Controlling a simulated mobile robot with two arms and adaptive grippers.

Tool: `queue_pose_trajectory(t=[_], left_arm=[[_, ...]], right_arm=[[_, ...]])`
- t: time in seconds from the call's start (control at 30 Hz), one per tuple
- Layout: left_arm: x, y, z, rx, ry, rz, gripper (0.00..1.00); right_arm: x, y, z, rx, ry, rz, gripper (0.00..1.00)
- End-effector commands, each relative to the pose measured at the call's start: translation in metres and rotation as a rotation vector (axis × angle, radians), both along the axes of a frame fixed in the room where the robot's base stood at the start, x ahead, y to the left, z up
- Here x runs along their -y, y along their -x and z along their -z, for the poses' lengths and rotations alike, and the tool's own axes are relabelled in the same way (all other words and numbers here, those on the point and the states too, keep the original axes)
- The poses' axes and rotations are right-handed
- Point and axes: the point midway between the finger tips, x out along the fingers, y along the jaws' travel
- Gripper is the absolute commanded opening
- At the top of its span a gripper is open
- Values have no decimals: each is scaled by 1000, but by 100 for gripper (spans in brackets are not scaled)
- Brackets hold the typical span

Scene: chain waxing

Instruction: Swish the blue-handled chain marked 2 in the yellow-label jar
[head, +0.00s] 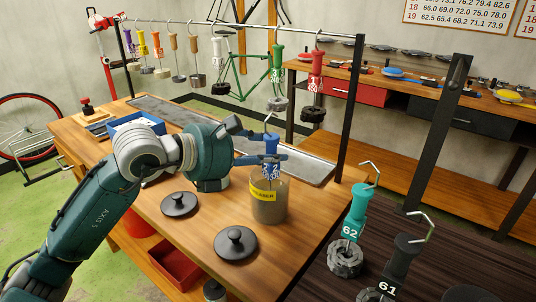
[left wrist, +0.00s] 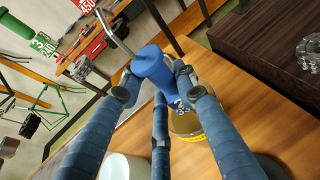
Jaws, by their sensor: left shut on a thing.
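The blue-handled chain (head: 271,148), with a 2 on its tag, stands upright with its handle above the mouth of the yellow-label jar (head: 269,204). Its chain part is hidden in or behind the jar. My left gripper (head: 264,140) is shut on the blue handle, which also shows in the left wrist view (left wrist: 152,68) with its metal hook pointing up. The jar shows partly below the handle in the left wrist view (left wrist: 186,122). The jar stands on the wooden table and looks filled with a brownish content. My right gripper is not in view.
Two dark lids (head: 236,243) lie on the table left of the jar. A blue tray (head: 137,125) sits behind my left arm. A rail (head: 240,28) with several hanging chains spans the table's back. Chains marked 62 (head: 352,225) and 61 (head: 400,262) stand at the right.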

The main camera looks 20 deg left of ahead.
Motion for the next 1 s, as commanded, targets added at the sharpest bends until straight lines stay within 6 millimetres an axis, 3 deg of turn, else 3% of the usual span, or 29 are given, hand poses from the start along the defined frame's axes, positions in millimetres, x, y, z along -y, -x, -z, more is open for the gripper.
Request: queue_pose_trajectory(t=[0.03, 1.0], left_arm=[[0, 0, -11, 4, 1, 0, 0], [0, 0, -107, 3, 0, -1, 0]], right_arm=[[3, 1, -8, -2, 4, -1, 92], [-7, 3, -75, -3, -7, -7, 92]])
